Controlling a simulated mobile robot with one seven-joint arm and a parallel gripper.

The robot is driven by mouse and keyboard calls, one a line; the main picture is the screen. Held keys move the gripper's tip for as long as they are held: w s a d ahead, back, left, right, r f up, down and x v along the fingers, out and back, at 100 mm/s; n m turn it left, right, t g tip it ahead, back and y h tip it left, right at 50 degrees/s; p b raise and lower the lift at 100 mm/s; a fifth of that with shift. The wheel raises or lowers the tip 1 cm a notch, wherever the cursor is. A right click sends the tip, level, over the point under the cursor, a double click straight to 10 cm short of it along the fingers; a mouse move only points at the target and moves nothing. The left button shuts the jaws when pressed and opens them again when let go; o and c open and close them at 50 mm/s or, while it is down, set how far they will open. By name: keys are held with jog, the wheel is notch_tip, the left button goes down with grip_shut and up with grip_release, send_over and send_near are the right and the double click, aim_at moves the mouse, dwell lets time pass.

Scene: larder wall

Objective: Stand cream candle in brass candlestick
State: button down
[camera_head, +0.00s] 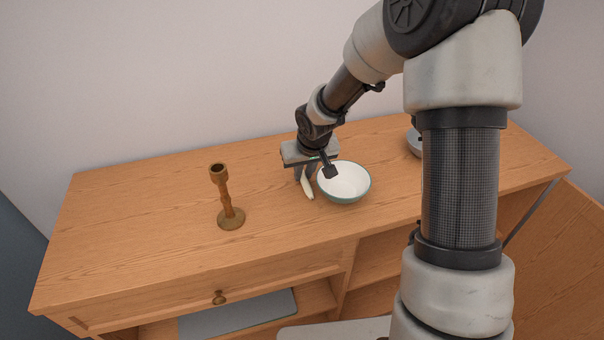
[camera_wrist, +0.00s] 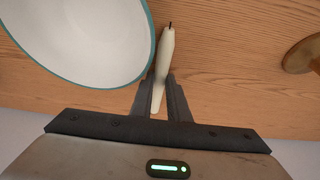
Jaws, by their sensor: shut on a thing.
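The cream candle (camera_head: 307,188) is between the fingers of my gripper (camera_head: 304,176), just left of a bowl. In the wrist view the candle (camera_wrist: 165,52) sticks out past the fingertips, its dark wick end pointing away from my gripper (camera_wrist: 163,98). My gripper is shut on the candle. I cannot tell whether the candle touches the wood below it. The brass candlestick (camera_head: 226,197) stands upright to the left, its socket open and empty at the top. Only part of its round base (camera_wrist: 301,55) shows at the right edge in the wrist view.
A white bowl with a teal rim (camera_head: 344,182) stands right beside the candle; it also fills the upper left of the wrist view (camera_wrist: 85,38). Another bowl (camera_head: 414,142) is partly hidden behind my arm. The wooden top (camera_head: 120,220) is clear around the candlestick.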

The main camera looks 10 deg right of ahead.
aim_at(306, 178)
jog(key=shift+r, duration=0.1)
notch_tip(306, 178, up, 10)
jog(key=p, duration=0.2)
jog(key=s+d+p, duration=0.2)
jog(key=s, duration=0.2)
jog(key=s+d+m+p, duration=0.1)
jog(key=s+d+p, duration=0.1)
jog(key=s+d, duration=0.1)
jog(key=s+d+f+m+p, duration=0.1)
jog(key=s+d+p, duration=0.1)
jog(key=s, duration=0.2)
jog(key=shift+s+d+f+h, duration=0.1)
jog(key=shift+s+d+h, duration=0.05)
jog(key=shift+s+h, duration=0.25)
